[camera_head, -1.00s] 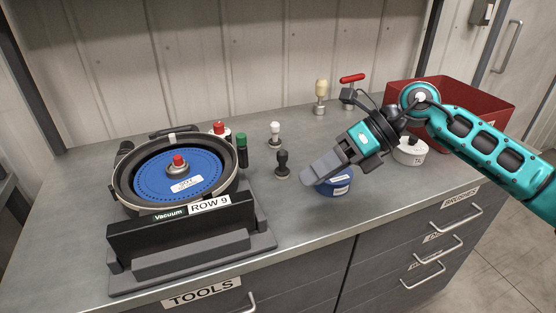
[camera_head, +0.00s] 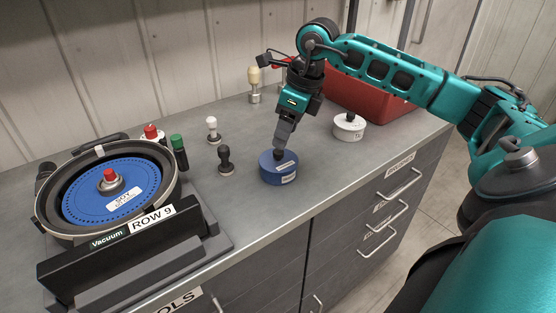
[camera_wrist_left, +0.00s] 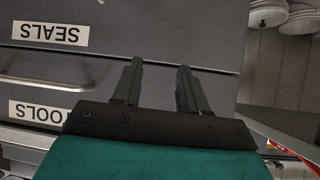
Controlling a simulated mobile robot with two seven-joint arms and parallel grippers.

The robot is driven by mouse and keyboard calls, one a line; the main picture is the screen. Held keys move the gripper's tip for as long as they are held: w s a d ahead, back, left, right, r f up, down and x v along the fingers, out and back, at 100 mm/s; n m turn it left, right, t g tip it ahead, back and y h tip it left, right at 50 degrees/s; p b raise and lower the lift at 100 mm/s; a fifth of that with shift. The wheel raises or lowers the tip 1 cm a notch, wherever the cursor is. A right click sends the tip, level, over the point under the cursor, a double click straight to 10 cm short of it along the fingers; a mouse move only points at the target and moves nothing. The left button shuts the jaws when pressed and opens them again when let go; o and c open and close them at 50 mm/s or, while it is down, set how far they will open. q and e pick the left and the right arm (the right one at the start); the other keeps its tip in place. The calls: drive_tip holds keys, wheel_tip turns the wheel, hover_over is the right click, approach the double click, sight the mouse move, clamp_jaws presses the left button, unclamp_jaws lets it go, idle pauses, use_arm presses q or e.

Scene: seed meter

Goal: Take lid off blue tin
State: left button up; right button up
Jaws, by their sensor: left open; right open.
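The blue tin (camera_head: 278,172) stands upright on the grey bench near its front edge, with its lid on, a dark knob on top and a white label on its side. My right gripper (camera_head: 280,148) points down directly over the tin, its fingertips at the knob. Its jaws are open, and I cannot tell whether they touch the knob. My left gripper (camera_wrist_left: 155,88) shows only in the left wrist view, open and empty, in front of drawers labelled SEALS and TOOLS.
A white tin (camera_head: 349,127) with a dark knob stands to the right, before a red bin (camera_head: 372,100). A black-handled tool (camera_head: 226,160) and a white-knobbed tool (camera_head: 212,130) stand left of the blue tin. The seed meter (camera_head: 110,190) with its blue disc fills the left.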

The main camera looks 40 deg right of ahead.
sight(278, 151)
drive_tip(key=x, duration=0.5)
drive_tip(key=shift+c, duration=0.5)
clamp_jaws()
